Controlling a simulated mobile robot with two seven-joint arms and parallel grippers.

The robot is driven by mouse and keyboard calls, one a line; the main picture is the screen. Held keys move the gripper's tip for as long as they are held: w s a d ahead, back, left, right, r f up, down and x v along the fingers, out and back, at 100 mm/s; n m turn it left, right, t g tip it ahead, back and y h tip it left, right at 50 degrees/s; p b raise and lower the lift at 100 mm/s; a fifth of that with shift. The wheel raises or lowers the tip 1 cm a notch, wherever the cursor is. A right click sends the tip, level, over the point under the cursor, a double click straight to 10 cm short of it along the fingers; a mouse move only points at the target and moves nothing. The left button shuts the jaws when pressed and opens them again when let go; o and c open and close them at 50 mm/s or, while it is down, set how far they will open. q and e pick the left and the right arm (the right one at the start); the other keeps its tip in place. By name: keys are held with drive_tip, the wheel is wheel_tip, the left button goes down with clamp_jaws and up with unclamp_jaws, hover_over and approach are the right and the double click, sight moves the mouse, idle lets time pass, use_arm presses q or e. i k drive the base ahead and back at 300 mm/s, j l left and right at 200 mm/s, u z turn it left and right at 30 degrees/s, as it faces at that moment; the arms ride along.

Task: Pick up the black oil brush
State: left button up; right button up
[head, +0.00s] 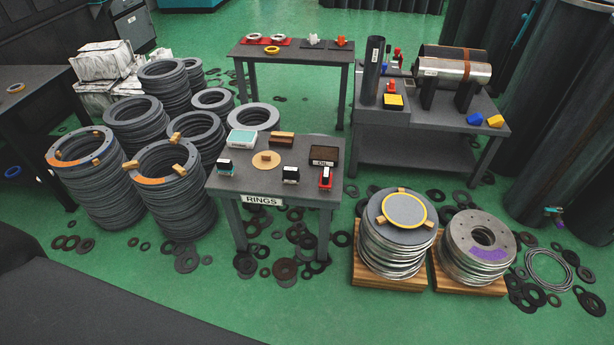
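No object can be identified with certainty as the black oil brush. On the small grey table labelled RINGS (262,199) is a dark brown-black block (324,155) with a pale label, too small to read surely, at the right rear. A small black-and-white item (290,175) stands near the front edge. A brown block-shaped item (282,139) lies at the back. Neither of my grippers is in view, and nothing is seen held.
Beside these on the table are a teal-topped box (242,139), a tan disc (266,160) and a red item (325,178). Ring stacks (178,200) crowd the left; flange stacks on pallets (388,275) stand right. Loose black rings (285,269) litter the green floor.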

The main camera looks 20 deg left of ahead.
sight(290, 175)
drive_tip(key=i+j+z, duration=0.15)
drive_tip(key=z, duration=0.3)
drive_tip(key=i+j+z, duration=0.1)
drive_tip(key=j+z, duration=0.4)
drive_tip(key=i+j+z, duration=0.15)
drive_tip(key=j, duration=0.25)
drive_tip(key=j+z, duration=0.15)
drive_tip(key=j, duration=0.25)
drive_tip(key=i+j, duration=0.1)
drive_tip(key=j, duration=0.8)
drive_tip(key=i+j+z, duration=0.1)
drive_tip(key=j, duration=0.35)
